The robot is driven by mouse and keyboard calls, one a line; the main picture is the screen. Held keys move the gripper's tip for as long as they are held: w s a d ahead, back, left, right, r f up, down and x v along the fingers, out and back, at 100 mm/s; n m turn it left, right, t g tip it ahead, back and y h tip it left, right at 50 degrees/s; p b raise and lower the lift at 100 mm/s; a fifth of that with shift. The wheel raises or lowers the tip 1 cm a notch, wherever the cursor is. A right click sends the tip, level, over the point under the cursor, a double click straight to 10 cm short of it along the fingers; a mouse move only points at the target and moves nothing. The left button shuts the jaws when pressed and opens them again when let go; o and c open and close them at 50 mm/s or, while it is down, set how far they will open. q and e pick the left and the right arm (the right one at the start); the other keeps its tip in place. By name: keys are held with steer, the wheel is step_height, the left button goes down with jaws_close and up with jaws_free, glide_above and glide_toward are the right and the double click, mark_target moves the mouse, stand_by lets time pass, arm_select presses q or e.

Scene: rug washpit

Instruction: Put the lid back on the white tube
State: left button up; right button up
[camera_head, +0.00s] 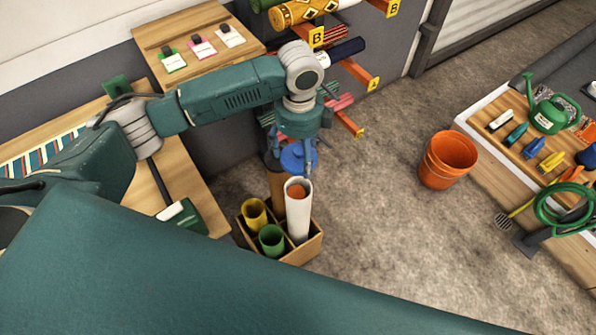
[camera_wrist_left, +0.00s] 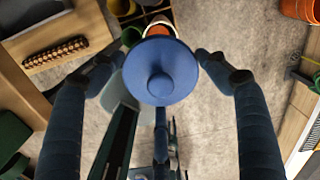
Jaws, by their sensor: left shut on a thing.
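The white tube (camera_head: 298,222) stands upright in a wooden divided crate (camera_head: 303,250), its top open with something orange inside. My left gripper (camera_head: 299,150) is above and slightly behind the tube, shut on the blue lid (camera_head: 291,158). In the left wrist view the lid (camera_wrist_left: 160,85) is a round disc with a central knob facing the camera, between the gripper's fingers (camera_wrist_left: 160,62). The tube's mouth (camera_wrist_left: 158,22) shows just beyond the lid's edge there, partly covered by it. The lid is apart from the tube's rim in the head view. My right gripper is out of view.
The crate also holds a yellow tube (camera_head: 255,218), a green tube (camera_head: 271,241) and a brown tube (camera_head: 275,180). A rug rack with orange arms (camera_head: 361,75) is behind. An orange bucket (camera_head: 447,160) stands on open floor at right.

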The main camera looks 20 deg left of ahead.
arm_select(q)
steer(key=f+m+b, duration=0.1)
steer(key=f+m, duration=0.2)
steer(key=f, duration=0.1)
steer(key=f+m+b, duration=0.2)
steer(key=f+m, duration=0.1)
steer(key=f, duration=0.2)
steer(key=f+m+b, duration=0.2)
steer(key=f+m, duration=0.1)
steer(key=f, duration=0.2)
steer(key=shift+w+a+f+m, duration=0.1)
steer(key=shift+w+a+m, duration=0.1)
steer(key=shift+m, duration=0.1)
steer(key=shift+f+b, duration=0.5)
steer(key=shift+f, duration=0.5)
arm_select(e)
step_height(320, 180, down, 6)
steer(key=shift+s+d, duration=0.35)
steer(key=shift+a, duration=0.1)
arm_select(q)
steer(key=shift+r+p, duration=0.1)
steer(key=shift+p, duration=0.4)
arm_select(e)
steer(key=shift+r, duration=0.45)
arm_select(q)
steer(key=shift+f, duration=0.2)
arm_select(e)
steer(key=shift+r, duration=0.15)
